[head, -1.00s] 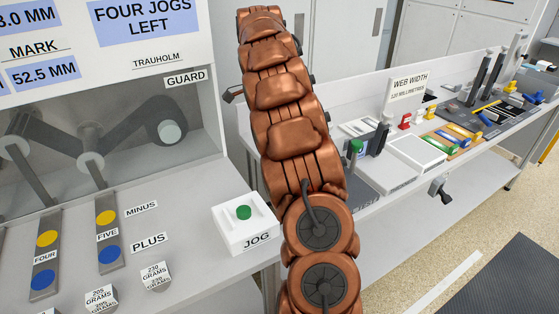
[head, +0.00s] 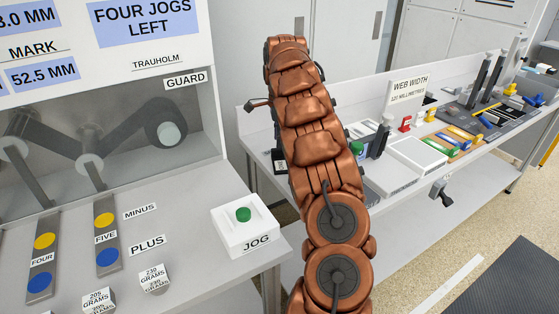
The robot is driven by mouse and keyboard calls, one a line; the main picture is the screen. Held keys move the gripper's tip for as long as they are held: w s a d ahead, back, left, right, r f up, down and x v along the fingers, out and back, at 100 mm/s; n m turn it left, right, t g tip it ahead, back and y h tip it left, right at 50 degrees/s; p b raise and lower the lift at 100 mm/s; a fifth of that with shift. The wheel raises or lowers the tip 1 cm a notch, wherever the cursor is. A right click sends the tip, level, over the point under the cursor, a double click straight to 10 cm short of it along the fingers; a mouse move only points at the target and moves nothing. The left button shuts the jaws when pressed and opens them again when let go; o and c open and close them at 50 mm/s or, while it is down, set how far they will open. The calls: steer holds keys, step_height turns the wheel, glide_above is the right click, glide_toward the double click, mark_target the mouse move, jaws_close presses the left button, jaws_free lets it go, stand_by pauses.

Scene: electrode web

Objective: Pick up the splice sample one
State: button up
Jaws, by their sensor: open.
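I cannot pick out splice sample one by any readable label. Several small coloured pieces lie on the right bench, among them a tan board (head: 470,147) with blue, yellow and green strips. My copper-coloured arm rises through the middle of the head view and covers part of that bench. My gripper is not clearly visible, so its place relative to the sample cannot be told. A small dark part sticks out left of the upper arm; I cannot tell what it is.
The left bench holds a white JOG box (head: 245,226) with a green button, and gram-marked blocks (head: 153,277). A WEB WIDTH sign (head: 408,90), white trays (head: 418,153) and dark uprights stand on the right bench. Open floor (head: 420,245) lies at the lower right.

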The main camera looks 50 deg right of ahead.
mark_target(280, 161)
steer(key=shift+w+a+f+p, duration=0.1)
steer(key=shift+f+p, duration=0.25)
steer(key=shift+f, duration=2.05)
jaws_close()
